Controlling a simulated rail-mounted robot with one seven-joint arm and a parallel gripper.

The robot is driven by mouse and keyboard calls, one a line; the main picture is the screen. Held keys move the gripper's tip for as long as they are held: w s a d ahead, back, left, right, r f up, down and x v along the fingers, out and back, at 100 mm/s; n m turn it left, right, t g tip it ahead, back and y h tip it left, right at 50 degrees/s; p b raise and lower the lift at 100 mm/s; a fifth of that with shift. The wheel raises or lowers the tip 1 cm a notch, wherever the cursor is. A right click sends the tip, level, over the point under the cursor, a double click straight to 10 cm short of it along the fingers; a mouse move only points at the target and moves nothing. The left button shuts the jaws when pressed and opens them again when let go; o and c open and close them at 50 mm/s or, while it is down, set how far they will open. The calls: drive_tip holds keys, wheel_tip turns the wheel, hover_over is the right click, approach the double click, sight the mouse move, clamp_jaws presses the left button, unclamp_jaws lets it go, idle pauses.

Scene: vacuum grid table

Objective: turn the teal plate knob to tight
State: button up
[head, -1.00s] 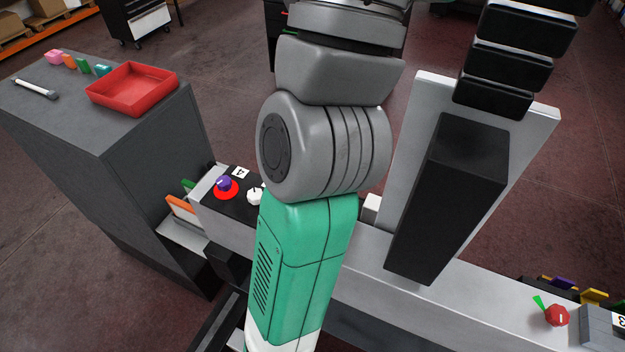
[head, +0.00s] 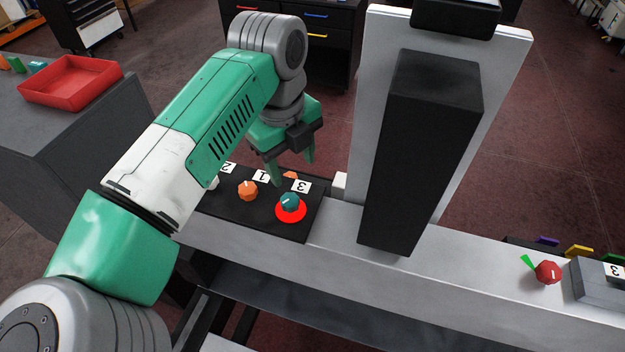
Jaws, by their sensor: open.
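The teal knob (head: 290,202) sits on a red disc (head: 291,214) on the black panel (head: 260,222), beside the label 3. A pale pointer mark shows on its top. My gripper (head: 293,172) is open and empty, above and behind the teal knob, with its green fingers pointing down. The left fingertip comes low near the label 1, and the fingers look apart from the knob. Which way of turning is tight cannot be read from the panel.
An orange knob (head: 247,190) stands left of the teal one, and a white knob is mostly hidden by my arm. A black post (head: 420,160) rises to the right. A red knob (head: 547,272) is at the far right. A red tray (head: 70,84) sits on the grey cabinet (head: 70,125).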

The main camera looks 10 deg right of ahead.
sight(290, 198)
drive_tip(key=shift+s+a+f+y, duration=0.2)
drive_tip(key=shift+a+f+y, duration=0.35)
drive_tip(key=shift+y, duration=0.05)
drive_tip(key=shift+d+r, duration=0.1)
drive_tip(key=shift+r, duration=0.05)
wheel_tip(290, 198, down, 8)
drive_tip(key=shift+r+p, duration=0.1)
drive_tip(key=shift+p, duration=0.35)
drive_tip(key=c, duration=1)
